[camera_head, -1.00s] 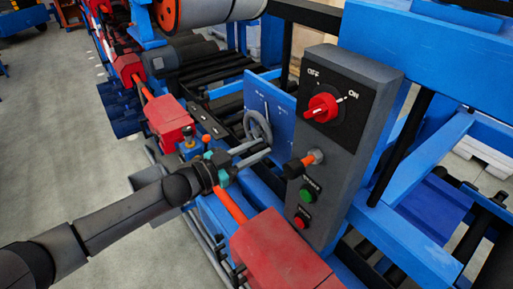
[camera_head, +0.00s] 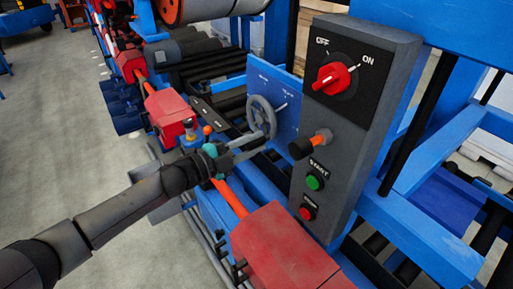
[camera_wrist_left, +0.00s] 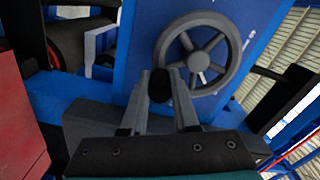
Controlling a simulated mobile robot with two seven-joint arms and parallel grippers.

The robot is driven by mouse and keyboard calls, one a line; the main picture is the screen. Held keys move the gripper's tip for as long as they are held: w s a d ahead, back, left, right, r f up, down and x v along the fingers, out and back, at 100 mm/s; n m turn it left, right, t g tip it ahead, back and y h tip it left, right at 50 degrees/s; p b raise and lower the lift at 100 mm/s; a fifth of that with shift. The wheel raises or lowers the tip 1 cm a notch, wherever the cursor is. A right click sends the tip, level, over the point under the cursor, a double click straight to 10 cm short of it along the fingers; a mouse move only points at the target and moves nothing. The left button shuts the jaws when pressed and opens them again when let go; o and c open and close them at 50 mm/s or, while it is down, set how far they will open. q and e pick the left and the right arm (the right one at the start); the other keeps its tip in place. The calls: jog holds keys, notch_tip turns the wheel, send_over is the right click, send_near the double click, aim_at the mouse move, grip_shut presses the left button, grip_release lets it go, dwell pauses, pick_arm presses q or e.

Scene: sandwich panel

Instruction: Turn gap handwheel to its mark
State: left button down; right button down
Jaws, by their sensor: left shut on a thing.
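The gap handwheel (camera_head: 251,110) is a grey spoked wheel on a blue plate (camera_head: 290,112). In the left wrist view the handwheel (camera_wrist_left: 232,62) fills the upper middle, and a pale mark shows on the plate behind its lower rim. My left gripper (camera_head: 263,140) is at the wheel's lower rim in the head view. In the left wrist view its fingers (camera_wrist_left: 161,84) are shut on the wheel's black handle knob (camera_wrist_left: 160,90), at the lower left of the rim. The fingers partly hide the knob. My right gripper is not in view.
Red housings (camera_head: 277,250) lie along the machine. Open floor is at left.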

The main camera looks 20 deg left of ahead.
pick_arm(q)
jog(key=shift+w+a+f+m+b, duration=0.15)
jog(key=shift+w+a+m+b, duration=0.3)
jog(key=shift+m+b, duration=0.65)
jog(key=shift+w+a+f+m+b, duration=0.15)
jog(key=shift+w+a+m+b, duration=0.3)
jog(key=shift+m, duration=1.1)
jog(key=shift+w+a+f+m+b, duration=0.2)
jog(key=shift+a+m+b, duration=0.4)
jog(key=shift+m+b, duration=0.55)
jog(key=shift+r+m, duration=0.1)
jog(key=shift+m, duration=0.3)
jog(key=c, duration=0.7)
grip_release()
jog(key=shift+b+v, duration=0.45)
jog(key=shift+v, duration=7.15)
